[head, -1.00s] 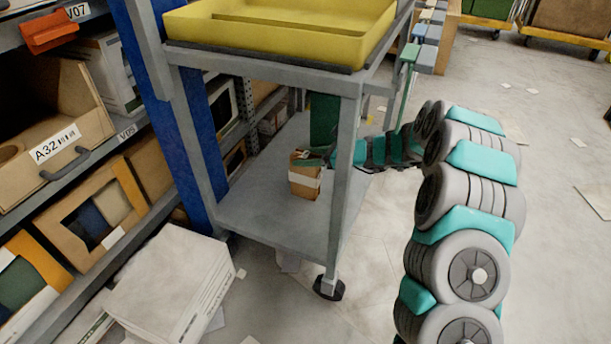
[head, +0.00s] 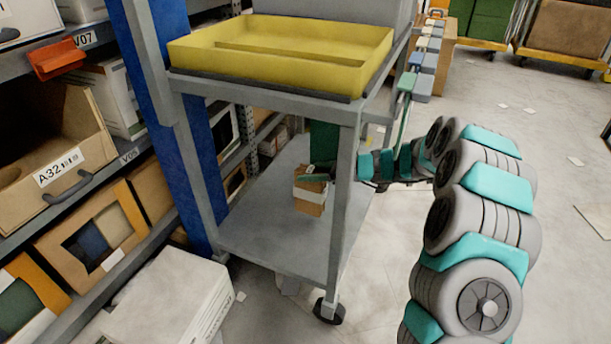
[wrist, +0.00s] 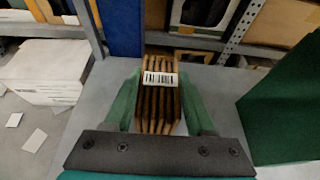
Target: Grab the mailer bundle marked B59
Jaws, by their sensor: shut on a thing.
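A bundle of brown mailers (head: 309,195) with a pale band is at the lower shelf (head: 272,236) of a grey cart. My gripper (head: 318,170) reaches in from the right, past the cart's front post, and is shut on the bundle's upper part. In the wrist view the mailers (wrist: 157,112) stand side by side between the two green fingers (wrist: 158,92). A white barcode label lies across them; I cannot read B59 on it. The bundle looks slightly tilted. I cannot tell whether its bottom touches the shelf.
A yellow tray (head: 280,52) sits on the cart's top above my gripper. A grey post (head: 345,195) stands close to my arm. A green box (wrist: 284,100) is right of the bundle. Racks with bins line the left; a white carton (head: 165,305) is in front. Floor at right is mostly open.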

